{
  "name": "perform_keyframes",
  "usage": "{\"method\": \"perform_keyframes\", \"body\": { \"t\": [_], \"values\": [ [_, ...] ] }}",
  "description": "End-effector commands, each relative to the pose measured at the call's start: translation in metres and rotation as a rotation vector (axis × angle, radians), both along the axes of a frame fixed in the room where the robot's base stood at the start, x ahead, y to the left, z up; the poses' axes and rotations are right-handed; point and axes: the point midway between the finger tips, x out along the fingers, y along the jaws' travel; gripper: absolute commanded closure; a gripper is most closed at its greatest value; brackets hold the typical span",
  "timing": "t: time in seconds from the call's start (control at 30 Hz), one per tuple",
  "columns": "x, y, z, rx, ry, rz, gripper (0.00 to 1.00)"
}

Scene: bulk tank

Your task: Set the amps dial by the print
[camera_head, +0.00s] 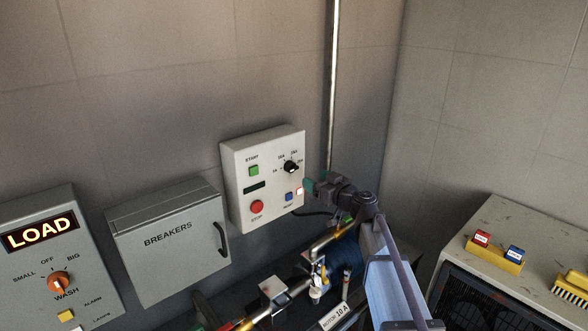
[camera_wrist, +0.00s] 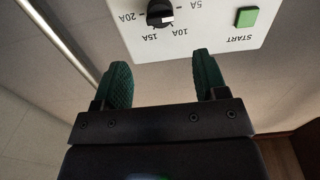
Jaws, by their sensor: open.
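The amps dial (camera_head: 291,167) is a black knob on the white control box (camera_head: 238,195), with amp marks around it. In the wrist view the dial (camera_wrist: 160,13) appears upside down at the top edge, with marks 5A, 10A, 15A and 20A. A pale patch shows on the knob, but I cannot tell surely which mark it points at. A printed plate (camera_head: 334,316) at the bottom reads 10 A, with a word before it that looks like MOTOR. My gripper (camera_head: 309,186) is open and empty, right of the box's lower part. Its green fingers (camera_wrist: 162,68) are apart from the dial.
The box also has a green START button (camera_head: 254,170), a red STOP button (camera_head: 257,206) and a blue button (camera_head: 289,196). A grey BREAKERS cabinet (camera_head: 168,238) hangs to the left. A vertical pipe (camera_head: 332,90) runs behind my gripper. Pipework stands below.

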Motion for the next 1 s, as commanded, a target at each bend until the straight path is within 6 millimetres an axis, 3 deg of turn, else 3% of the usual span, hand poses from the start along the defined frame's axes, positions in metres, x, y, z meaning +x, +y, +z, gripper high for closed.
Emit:
{"method": "perform_keyframes", "body": {
  "t": [0.17, 0.5, 0.87, 1.0],
  "values": [
    [0.018, 0.016, 0.000, 0.000, 0.001, 0.004, 0.34],
    [0.072, 0.066, 0.000, 0.001, 0.002, 0.004, 0.34],
    [0.078, 0.074, 0.000, 0.001, 0.004, 0.003, 0.34],
    [0.078, 0.073, 0.000, 0.001, 0.004, 0.003, 0.47]
  ]
}}
